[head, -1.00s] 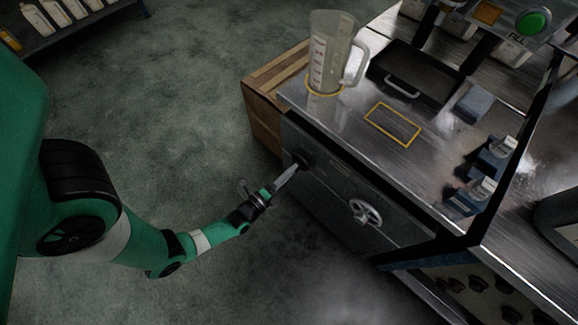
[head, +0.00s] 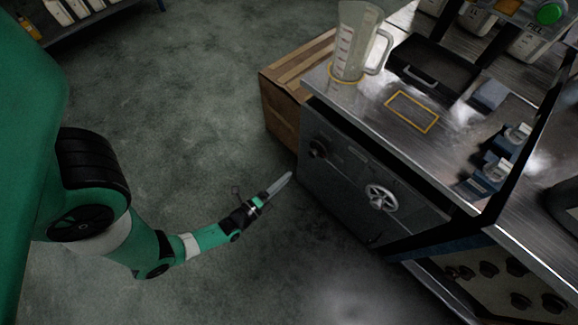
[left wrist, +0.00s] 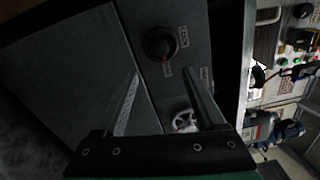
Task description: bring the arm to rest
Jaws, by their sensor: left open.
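My left gripper (head: 284,182) hangs over the floor, left of the steel cabinet (head: 345,172), open and empty. In the head view it is apart from the dark round knob (head: 318,150) on the cabinet front. In the left wrist view the gripper's two fingers (left wrist: 162,74) stand apart with nothing between them. The knob (left wrist: 159,43) shows beyond them, with small labels beside it, one reading LOCK. The handwheel (head: 380,198) is on the same front and also shows in the left wrist view (left wrist: 184,120). My right arm is not in view.
A clear measuring jug (head: 352,45) stands upright at the bench's left end. A yellow-outlined rectangle (head: 412,111), a black tray (head: 432,68) and blue fixtures (head: 490,172) are on the steel top. A wooden crate (head: 283,108) stands beside the cabinet. The floor (head: 195,100) around my arm is clear.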

